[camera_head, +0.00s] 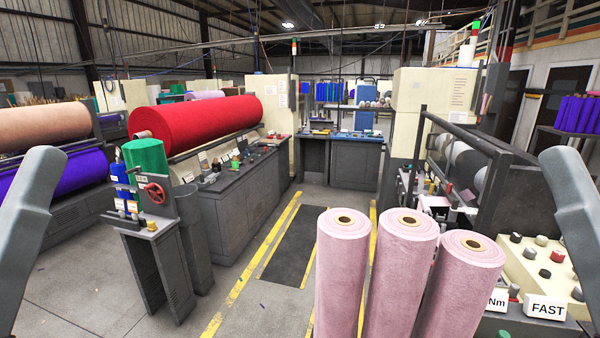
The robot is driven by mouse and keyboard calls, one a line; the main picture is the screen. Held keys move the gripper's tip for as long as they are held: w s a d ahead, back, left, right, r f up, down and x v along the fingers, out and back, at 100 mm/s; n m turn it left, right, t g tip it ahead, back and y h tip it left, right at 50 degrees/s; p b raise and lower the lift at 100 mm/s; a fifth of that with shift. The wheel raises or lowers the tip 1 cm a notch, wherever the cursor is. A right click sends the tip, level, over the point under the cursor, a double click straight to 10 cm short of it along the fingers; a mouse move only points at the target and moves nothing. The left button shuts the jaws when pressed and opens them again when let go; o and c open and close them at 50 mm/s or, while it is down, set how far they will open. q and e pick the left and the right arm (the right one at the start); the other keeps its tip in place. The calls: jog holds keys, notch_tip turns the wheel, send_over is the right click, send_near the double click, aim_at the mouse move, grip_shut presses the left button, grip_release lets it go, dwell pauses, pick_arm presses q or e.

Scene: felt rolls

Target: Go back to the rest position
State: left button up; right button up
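My two grey arms show only as links at the left and right edges of the head view. Neither gripper is in the picture, so I cannot see their fingers or whether they hold anything. Three pink felt rolls, the left one (343,275), the middle one (400,275) and the right one (460,285), stand upright side by side at the front right. Their tops show brown cores with dark holes. No gripper is seen touching them.
A control panel (530,262) with knobs and a "FAST" label is right of the rolls. A machine with a red roll (195,120) stands left. A small grey stand (150,230) with a red handwheel is nearer. A dark mat (290,250) lies on the open floor aisle.

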notch_tip(320, 180, up, 26)
jog(key=f+p, duration=0.1)
jog(key=p, duration=2.1)
notch_tip(320, 180, down, 42)
jog(key=b, duration=4.2)
jog(key=shift+r, duration=0.2)
notch_tip(320, 180, up, 42)
jog(key=p, duration=4.2)
